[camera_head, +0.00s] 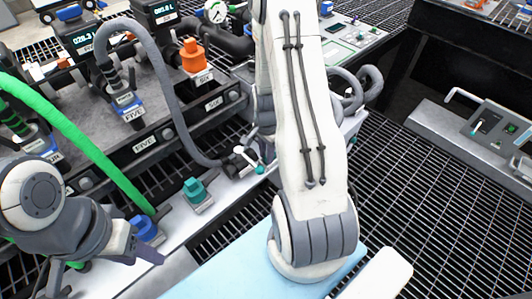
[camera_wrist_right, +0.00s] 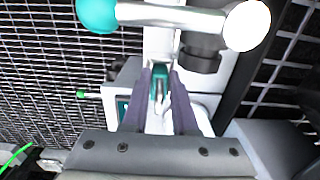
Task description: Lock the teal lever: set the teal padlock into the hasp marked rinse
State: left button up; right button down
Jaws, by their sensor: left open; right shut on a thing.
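In the right wrist view, my right gripper (camera_wrist_right: 160,78) is shut on a small teal piece with a pale metal part, which looks like the teal padlock (camera_wrist_right: 158,86). The fingers hide most of it. The teal lever's ball end (camera_wrist_right: 97,14) and metal rod cross the top of that view, beyond the fingertips. In the head view the lever (camera_head: 254,164) shows just left of my right arm, whose gripper is hidden. My left gripper (camera_head: 112,258) is open at lower left. I cannot read a rinse mark, and cannot tell whether the padlock touches a hasp.
A teal block (camera_head: 197,190) and a blue block (camera_head: 146,229) sit on the white ledge. A green hose (camera_head: 85,150) and a grey hose (camera_head: 172,85) run over the manifold. An orange fitting (camera_head: 193,56) stands behind. Dark grating lies open at right.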

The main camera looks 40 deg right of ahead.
jog(key=c, duration=0.6)
grip_release()
jog(key=shift+r, duration=0.1)
notch_tip(320, 180, up, 10)
jog(key=p, duration=0.3)
jog(key=shift+r+p, duration=0.2)
jog(key=shift+p, duration=0.1)
